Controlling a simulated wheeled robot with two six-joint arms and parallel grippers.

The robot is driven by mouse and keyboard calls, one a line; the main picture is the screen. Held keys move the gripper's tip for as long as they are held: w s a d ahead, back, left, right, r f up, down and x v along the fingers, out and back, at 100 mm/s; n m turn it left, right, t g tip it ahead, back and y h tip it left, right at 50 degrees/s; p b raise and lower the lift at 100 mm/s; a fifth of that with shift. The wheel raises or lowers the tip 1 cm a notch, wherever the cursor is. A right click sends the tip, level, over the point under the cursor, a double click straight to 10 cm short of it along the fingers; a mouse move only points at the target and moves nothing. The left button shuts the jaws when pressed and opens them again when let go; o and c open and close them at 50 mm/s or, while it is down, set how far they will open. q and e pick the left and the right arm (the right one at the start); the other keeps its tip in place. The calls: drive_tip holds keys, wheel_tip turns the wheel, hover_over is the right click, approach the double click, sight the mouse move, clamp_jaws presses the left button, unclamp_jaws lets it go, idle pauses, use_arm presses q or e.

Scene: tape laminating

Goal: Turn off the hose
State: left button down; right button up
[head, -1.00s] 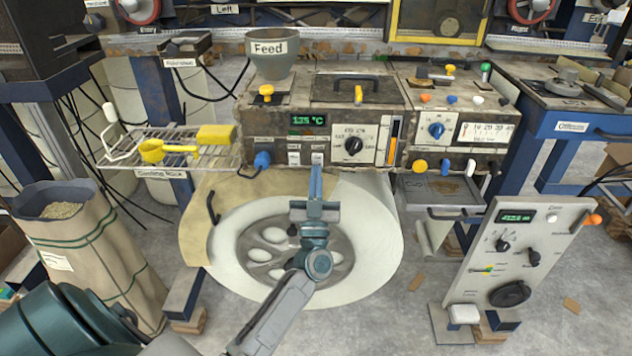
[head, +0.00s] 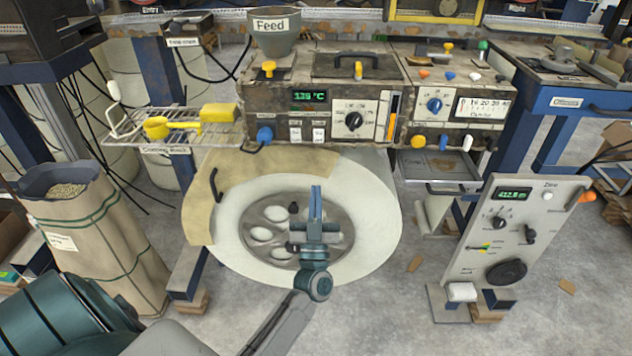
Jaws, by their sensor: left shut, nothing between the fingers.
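My left gripper (head: 315,192) is shut and empty. Its blue fingers point up in the picture, in front of the large cream reel (head: 375,215) and below the machine's front panel. The panel carries a black dial (head: 354,120), a green temperature display (head: 310,97) and a blue knob (head: 264,134) with a black curved piece beside it. Thin black lines (head: 82,105) hang at the left; I cannot tell whether any of them is a hose. No hose valve can be made out for certain. My right gripper is not in view.
The "Feed" hopper (head: 276,35) stands on the machine. A tilted grey control panel (head: 515,230) stands at right.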

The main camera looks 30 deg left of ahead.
use_arm(q)
drive_tip(key=shift+v, duration=1.2)
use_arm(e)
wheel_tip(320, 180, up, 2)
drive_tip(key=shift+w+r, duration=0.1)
use_arm(q)
drive_tip(key=shift+w+f, duration=0.1)
drive_tip(key=shift+f, duration=0.05)
drive_tip(key=shift+w+f, duration=0.1)
